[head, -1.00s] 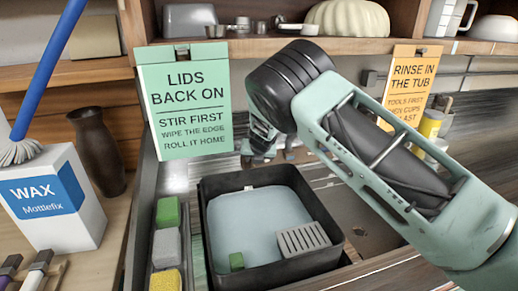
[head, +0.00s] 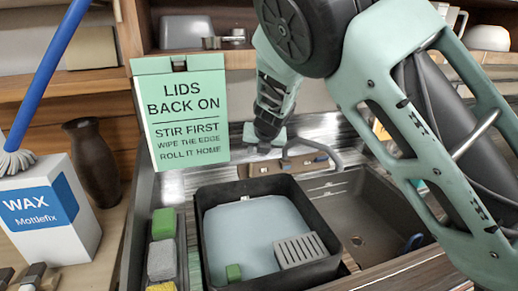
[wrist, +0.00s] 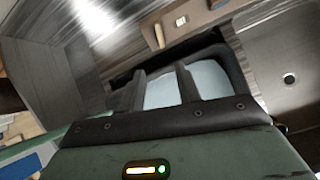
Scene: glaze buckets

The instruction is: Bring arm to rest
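My gripper (head: 264,140) hangs above the back edge of the black tub in the head view, partly hidden by my own wrist. In the wrist view its two dark fingers (wrist: 160,85) stand apart with nothing between them. The tub (head: 204,240) holds pale water, a grey slotted block (head: 300,250) and a small green block (head: 233,272). The tub also shows beyond the fingers in the wrist view (wrist: 235,75). My arm is bent, with its upper links large at the right of the head view.
A sink basin (head: 375,215) with a faucet (head: 325,150) lies right of the tub. Sponges (head: 163,224) sit in a narrow tray at left. A green "LIDS BACK ON" sign (head: 181,115), wax box (head: 45,210) and brown vase (head: 95,165) stand left. A shelf (head: 235,58) runs behind.

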